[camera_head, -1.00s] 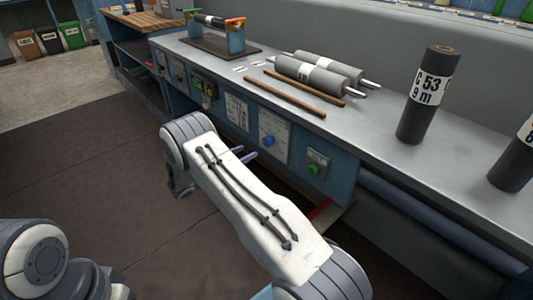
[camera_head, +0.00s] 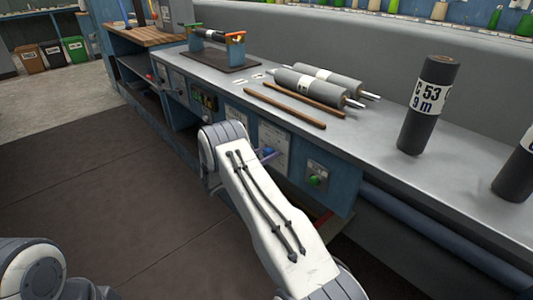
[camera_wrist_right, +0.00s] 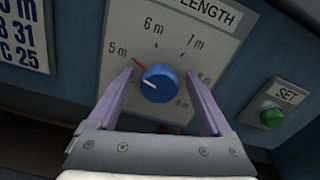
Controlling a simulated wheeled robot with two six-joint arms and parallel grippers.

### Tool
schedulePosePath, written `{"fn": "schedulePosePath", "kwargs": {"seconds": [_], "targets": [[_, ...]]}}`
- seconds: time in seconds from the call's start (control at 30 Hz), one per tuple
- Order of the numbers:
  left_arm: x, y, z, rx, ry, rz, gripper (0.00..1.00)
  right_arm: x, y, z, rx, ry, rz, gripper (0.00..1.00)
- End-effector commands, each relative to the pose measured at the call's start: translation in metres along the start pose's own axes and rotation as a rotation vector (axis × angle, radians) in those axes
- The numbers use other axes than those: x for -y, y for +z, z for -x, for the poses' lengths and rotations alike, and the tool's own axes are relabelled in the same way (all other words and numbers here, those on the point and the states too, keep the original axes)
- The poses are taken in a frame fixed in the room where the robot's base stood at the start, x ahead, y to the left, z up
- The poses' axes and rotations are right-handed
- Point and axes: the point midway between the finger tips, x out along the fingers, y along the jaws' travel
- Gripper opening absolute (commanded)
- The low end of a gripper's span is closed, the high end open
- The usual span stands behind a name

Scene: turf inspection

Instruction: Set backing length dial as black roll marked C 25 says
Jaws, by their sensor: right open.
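The blue length dial (camera_wrist_right: 158,83) sits on a white panel lettered LENGTH, with marks such as 5 m, 6 m and 7 m around it. A red pointer lies at the dial's upper left near 5 m; the knob's white line points left. My right gripper (camera_wrist_right: 158,80) is open, its lavender fingers on both sides of the knob; contact cannot be told. The dial (camera_head: 267,153) is partly covered by my right gripper (camera_head: 272,153) in the head view. A black roll (camera_head: 423,115) stands upright, marked C 53, 9 m. No roll marked C 25 is readable. My left gripper is not in view.
A green SET button (camera_wrist_right: 271,118) is right of the dial. A placard (camera_wrist_right: 22,35) at left reads B 31 and C 25, partly cut off. Another black roll (camera_head: 515,175) stands at the right edge. Grey rollers (camera_head: 310,88) and wooden rods lie on the bench (camera_head: 370,145).

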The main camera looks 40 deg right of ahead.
Motion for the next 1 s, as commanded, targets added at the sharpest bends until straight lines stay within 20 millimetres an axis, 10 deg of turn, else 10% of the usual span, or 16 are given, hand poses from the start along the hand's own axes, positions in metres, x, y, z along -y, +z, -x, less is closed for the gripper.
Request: {"fn": "schedulePosePath", "kwargs": {"seconds": [0.1, 0.33, 1.0], "targets": [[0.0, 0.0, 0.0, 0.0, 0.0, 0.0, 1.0, 0.0, 0.0, 0.0, 0.0, 0.0, 0.0, 0.8], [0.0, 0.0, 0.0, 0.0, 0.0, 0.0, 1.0, 0.0, 0.0, 0.001, 0.0, -0.001, 0.0, 0.0], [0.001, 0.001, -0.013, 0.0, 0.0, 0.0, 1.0, 0.0, -0.002, 0.001, 0.0, -0.001, -0.29, 0.0]]}}
